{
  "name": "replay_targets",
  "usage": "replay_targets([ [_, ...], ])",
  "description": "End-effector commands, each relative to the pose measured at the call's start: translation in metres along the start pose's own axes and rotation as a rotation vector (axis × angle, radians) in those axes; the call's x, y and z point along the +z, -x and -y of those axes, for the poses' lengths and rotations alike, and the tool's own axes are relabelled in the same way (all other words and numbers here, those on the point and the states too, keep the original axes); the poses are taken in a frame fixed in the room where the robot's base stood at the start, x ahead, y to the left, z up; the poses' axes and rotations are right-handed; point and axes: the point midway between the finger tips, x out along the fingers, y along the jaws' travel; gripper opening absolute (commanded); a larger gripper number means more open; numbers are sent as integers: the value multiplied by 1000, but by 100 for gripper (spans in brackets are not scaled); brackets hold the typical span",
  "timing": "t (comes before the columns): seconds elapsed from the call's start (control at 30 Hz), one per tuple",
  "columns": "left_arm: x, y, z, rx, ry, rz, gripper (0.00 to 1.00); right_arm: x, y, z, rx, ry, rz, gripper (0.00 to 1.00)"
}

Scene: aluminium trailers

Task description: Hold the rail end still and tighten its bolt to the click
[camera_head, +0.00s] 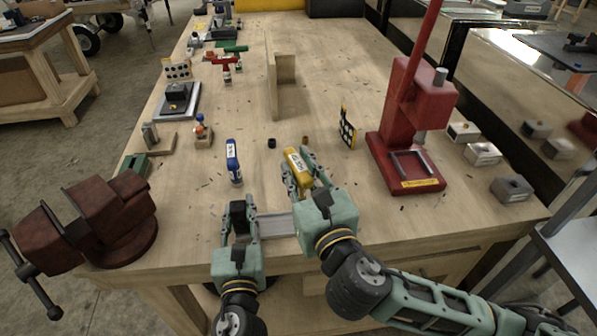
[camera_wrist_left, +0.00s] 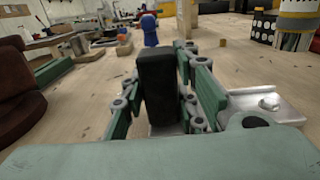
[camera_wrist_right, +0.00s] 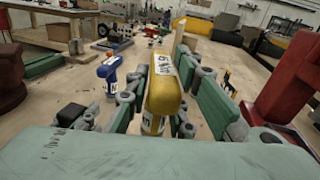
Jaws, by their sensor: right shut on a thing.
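The grey metal rail (camera_head: 277,225) lies at the near edge of the bench. In the left wrist view, a small grey bolt-like head (camera_wrist_left: 269,103) sits on its flat plate (camera_wrist_left: 285,110). My left gripper (camera_head: 240,213) has its fingers on either side of an upright black block (camera_wrist_left: 156,85) left of the rail; whether they touch it is unclear. My right gripper (camera_head: 304,180) is shut on a yellow tool with a white label (camera_head: 296,161), held upright behind the rail. Its lower tip is hidden by the gripper. A blue tool (camera_head: 233,160) stands upright to the left.
A red press (camera_head: 408,130) stands at right, a dark red vise (camera_head: 105,215) at the left corner. A wooden angle piece (camera_head: 273,85) and a black panel with white spots (camera_head: 347,130) stand behind the grippers. Small metal blocks (camera_head: 483,153) lie at right.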

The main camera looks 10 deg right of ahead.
Motion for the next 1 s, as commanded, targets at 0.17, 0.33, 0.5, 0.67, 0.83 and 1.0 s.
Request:
replay_targets([
  [0.17, 0, 0, 0, 0, 0, 0, 46, 1, 0, 0, 0, 0, 3, 0],
  [0.33, 0, 0, 0, 0, 0, 0, 48, 1, 0, 0, 0, 0, 3, 0],
  [0.5, 0, 1, 0, 0, 0, 0, 48, 1, 0, 0, 0, 0, 3, 0],
  [0.67, -1, 17, 0, -1, -2, -2, 48, 1, 0, 0, 0, 0, 3, 0],
  [0.83, -2, 52, 0, -1, -3, -5, 48, 1, 0, 0, 0, 0, 3, 0],
  [1.0, -2, 88, 0, -2, -1, -4, 48, 1, 0, 0, 0, 0, 3, 0],
])
